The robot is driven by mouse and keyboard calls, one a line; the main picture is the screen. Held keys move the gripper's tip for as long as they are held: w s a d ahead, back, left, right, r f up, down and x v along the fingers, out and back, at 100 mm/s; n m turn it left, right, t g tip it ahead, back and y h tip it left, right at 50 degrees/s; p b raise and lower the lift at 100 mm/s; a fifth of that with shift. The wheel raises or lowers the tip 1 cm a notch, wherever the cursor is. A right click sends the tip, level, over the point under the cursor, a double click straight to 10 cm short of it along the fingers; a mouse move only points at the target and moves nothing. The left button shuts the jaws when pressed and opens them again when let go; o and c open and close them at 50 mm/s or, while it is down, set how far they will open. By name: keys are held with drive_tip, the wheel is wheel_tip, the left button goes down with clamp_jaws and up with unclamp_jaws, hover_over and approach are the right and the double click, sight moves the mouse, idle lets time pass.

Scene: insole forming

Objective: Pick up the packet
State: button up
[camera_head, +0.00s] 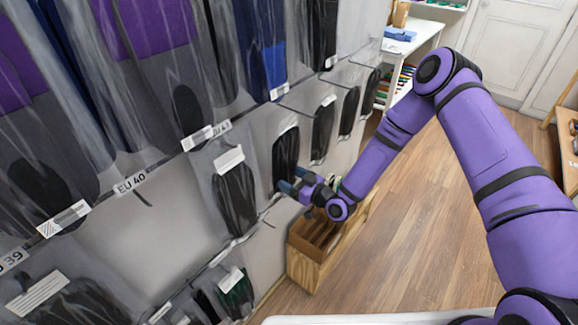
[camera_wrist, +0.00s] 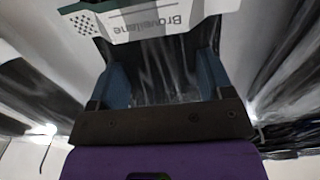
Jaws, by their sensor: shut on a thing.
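In the head view my gripper (camera_head: 286,187) is at the wall of hanging packets, at the lower end of a dark packet (camera_head: 286,152) with a white label. The fingertips partly cover that packet's lower end. I cannot tell whether the packet is still on its hook.
A wooden box (camera_head: 303,268) stands on the floor below my wrist. A white shelf table (camera_head: 425,35) is at the back.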

drive_tip(key=shift+r, duration=0.1)
drive_tip(key=shift+r, duration=0.6)
drive_tip(key=v, duration=1.8)
